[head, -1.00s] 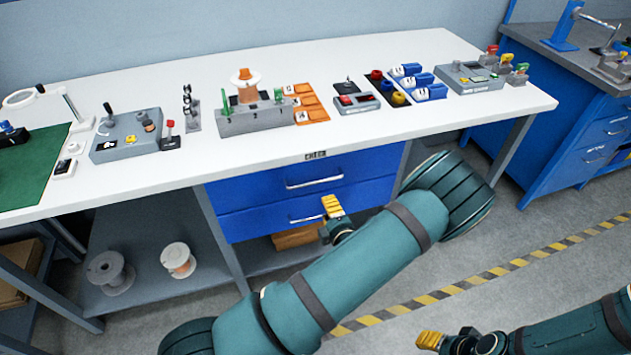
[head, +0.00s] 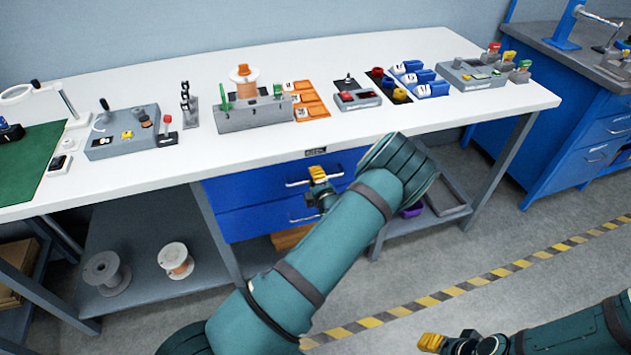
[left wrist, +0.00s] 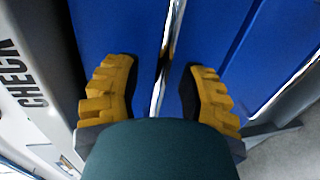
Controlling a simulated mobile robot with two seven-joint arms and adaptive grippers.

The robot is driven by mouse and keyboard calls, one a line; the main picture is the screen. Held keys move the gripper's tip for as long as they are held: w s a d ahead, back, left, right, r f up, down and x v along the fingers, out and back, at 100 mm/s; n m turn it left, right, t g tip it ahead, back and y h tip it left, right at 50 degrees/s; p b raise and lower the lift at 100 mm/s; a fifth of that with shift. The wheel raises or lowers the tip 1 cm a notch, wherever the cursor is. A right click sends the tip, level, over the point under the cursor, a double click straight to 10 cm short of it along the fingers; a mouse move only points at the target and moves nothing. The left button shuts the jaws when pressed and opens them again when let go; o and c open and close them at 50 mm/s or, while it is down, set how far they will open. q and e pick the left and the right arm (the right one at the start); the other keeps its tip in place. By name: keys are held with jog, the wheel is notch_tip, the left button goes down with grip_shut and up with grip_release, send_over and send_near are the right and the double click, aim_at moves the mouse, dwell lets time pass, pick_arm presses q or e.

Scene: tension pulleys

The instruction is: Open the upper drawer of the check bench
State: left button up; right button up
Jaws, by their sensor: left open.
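The check bench (head: 250,165) has a white top and two blue drawers under it. The upper drawer (head: 245,188) is closed and has a silver bar handle (head: 297,184); the lower drawer (head: 250,220) is closed too. My left gripper (head: 318,176) is open at the upper drawer's handle, its yellow fingertips overlapping the handle's right part in the head view. In the left wrist view the handle (left wrist: 162,75) runs between the two spread fingers (left wrist: 155,95), with a gap on both sides. My right gripper (head: 432,342) is low at the bottom right, away from the bench; its jaw opening is unclear.
Fixtures, orange trays (head: 310,105) and a spool stand (head: 248,108) sit on the bench top. Two spools (head: 175,260) lie on the lower shelf. A blue bench (head: 570,130) stands at the right. The floor before the drawers is clear, with a striped line (head: 440,293).

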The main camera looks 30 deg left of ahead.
pick_arm(q)
grip_shut()
jog(key=f+p+v, duration=0.2)
jog(key=p+v, duration=0.1)
jog(key=v, duration=1)
jog(key=s+f+p+v, duration=0.1)
jog(key=f+p+v, duration=0.2)
jog(key=v, duration=1)
jog(key=shift+d+f+p, duration=0.25)
jog(key=shift+d+p, duration=0.15)
jog(key=shift+p, duration=0.15)
grip_release()
